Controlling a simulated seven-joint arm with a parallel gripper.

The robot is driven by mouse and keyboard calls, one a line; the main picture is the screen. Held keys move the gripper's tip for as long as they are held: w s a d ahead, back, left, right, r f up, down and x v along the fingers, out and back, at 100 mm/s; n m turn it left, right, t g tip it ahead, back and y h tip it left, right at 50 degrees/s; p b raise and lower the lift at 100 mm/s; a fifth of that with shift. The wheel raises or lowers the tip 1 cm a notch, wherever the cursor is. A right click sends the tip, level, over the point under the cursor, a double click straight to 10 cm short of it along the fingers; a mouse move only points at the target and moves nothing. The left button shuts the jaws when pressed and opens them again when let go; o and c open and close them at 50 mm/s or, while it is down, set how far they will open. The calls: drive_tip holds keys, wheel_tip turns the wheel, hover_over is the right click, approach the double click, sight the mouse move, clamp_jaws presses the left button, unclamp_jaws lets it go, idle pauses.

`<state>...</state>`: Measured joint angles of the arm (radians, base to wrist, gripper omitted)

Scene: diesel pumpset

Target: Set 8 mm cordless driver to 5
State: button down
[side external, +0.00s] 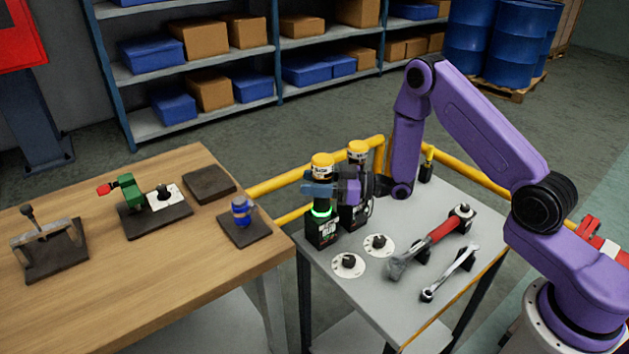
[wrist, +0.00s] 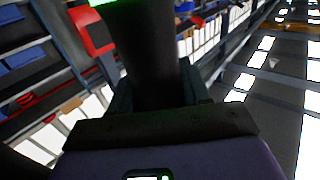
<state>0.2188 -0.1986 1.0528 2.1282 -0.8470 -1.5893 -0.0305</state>
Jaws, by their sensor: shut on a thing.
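Two cordless drivers stand upright side by side on the grey cart, each with a yellow top and a black labelled base. The front driver (side external: 323,231) has a lit green ring; the rear driver (side external: 357,147) is partly hidden behind my gripper. I cannot read which is 8 mm. My gripper (side external: 321,190) is shut around the front driver's neck.
A red-handled tool (side external: 441,233) and a wrench (side external: 449,273) lie on holders at the cart's right. A yellow rail (side external: 275,182) runs behind. The wooden bench (side external: 80,295) at left carries several fixtures on dark plates.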

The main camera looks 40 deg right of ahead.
drive_tip(key=shift+f, duration=0.2)
drive_tip(key=shift+c, duration=2.3)
unclamp_jaws()
drive_tip(key=shift+f, duration=0.1)
drive_tip(key=shift+s+d, duration=0.1)
drive_tip(key=v, duration=1.7)
